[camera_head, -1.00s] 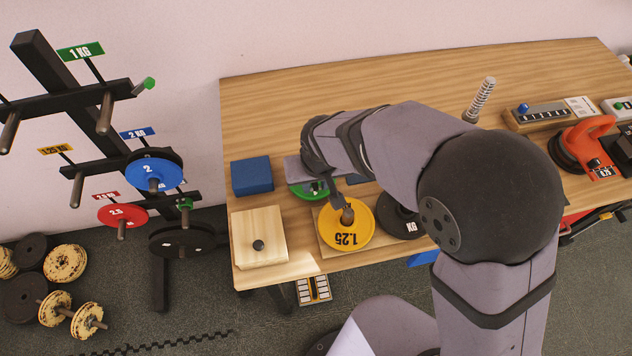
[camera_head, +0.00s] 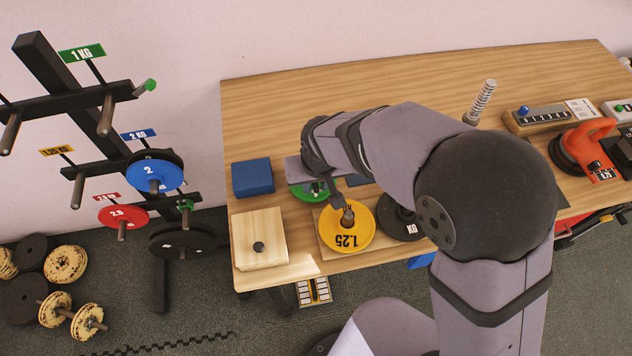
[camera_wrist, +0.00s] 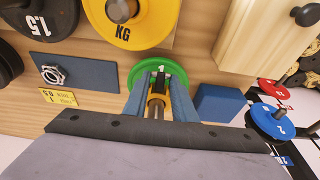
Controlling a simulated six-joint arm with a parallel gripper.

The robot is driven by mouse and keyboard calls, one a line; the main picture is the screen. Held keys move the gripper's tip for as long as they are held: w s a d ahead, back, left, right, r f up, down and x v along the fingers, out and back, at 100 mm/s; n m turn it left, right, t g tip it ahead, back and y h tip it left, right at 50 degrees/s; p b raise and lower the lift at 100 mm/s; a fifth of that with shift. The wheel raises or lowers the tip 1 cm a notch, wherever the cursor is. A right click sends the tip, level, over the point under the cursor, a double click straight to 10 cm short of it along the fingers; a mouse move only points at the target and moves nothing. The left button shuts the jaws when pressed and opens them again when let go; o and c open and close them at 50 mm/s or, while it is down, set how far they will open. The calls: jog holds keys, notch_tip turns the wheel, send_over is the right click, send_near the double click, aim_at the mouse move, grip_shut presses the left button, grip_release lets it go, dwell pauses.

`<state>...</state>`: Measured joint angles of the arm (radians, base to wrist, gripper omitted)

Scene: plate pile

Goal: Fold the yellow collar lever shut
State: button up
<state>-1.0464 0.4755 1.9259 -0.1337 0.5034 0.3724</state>
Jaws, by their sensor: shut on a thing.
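In the wrist view my gripper (camera_wrist: 160,76) points down at the green plate (camera_wrist: 137,76), with one blue-grey finger on each side of a yellow collar (camera_wrist: 158,98). The fingers are shut on the collar, around a metal post. The lever cannot be told apart from the collar body, so its angle is unclear. In the head view the green plate (camera_head: 299,195) is partly covered by my wrist, and the collar cannot be made out there.
The yellow 1.25 plate (camera_head: 335,238) and a black plate (camera_head: 405,229) lie close to the right. A blue block (camera_head: 252,177) and a wooden box with a black knob (camera_head: 260,225) stand left. A spring post (camera_head: 482,100) stands at the back.

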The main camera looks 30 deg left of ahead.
jog(key=shift+w+a, duration=0.25)
dwell(0.4)
jog(key=o, duration=0.8)
jog(key=shift+r, duration=0.1)
